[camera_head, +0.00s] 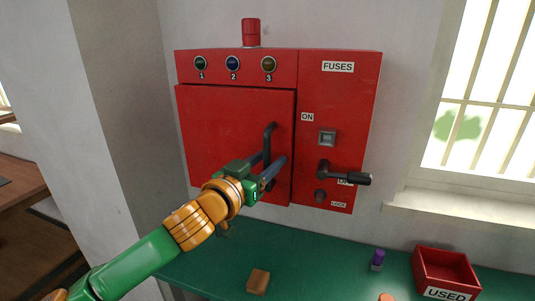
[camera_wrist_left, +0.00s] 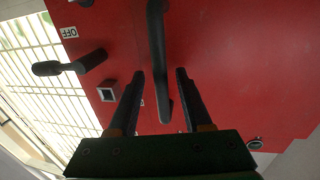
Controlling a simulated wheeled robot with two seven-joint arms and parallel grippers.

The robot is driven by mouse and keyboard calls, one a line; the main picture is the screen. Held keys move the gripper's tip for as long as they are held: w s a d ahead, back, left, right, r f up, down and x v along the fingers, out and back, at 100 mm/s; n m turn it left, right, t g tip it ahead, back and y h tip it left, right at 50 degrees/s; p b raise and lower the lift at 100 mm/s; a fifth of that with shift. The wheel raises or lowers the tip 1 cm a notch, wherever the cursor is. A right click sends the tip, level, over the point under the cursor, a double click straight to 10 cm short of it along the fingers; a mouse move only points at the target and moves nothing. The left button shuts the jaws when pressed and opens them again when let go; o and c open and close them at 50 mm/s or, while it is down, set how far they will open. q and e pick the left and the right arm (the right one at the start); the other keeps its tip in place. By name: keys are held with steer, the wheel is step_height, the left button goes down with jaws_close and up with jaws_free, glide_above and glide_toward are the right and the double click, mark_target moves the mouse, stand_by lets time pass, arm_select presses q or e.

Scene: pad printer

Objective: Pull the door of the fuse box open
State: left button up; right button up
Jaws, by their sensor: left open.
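The red fuse box (camera_head: 339,100) hangs on the wall. Its red door (camera_head: 225,125) looks shut in the head view; its surface also fills much of the wrist view (camera_wrist_left: 235,60). A black bar handle (camera_head: 269,135) stands upright near the door's right edge. My left gripper (camera_head: 272,168) is open in front of the handle's lower part. In the wrist view, the handle (camera_wrist_left: 157,40) shows between the two fingers of the gripper (camera_wrist_left: 160,74); I cannot tell whether they touch it. My right gripper is not in view.
A black lever (camera_head: 345,174) points right, partly covering a label, beside the door. A red lamp (camera_head: 251,32) tops the box. Below, a green bench (camera_head: 330,265) carries a brown block (camera_head: 258,281), a purple-topped piece (camera_head: 378,259) and a red USED bin (camera_head: 446,272).

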arm_select(q)
steer(key=shift+w, duration=0.25)
jaws_close()
stand_by(1.4)
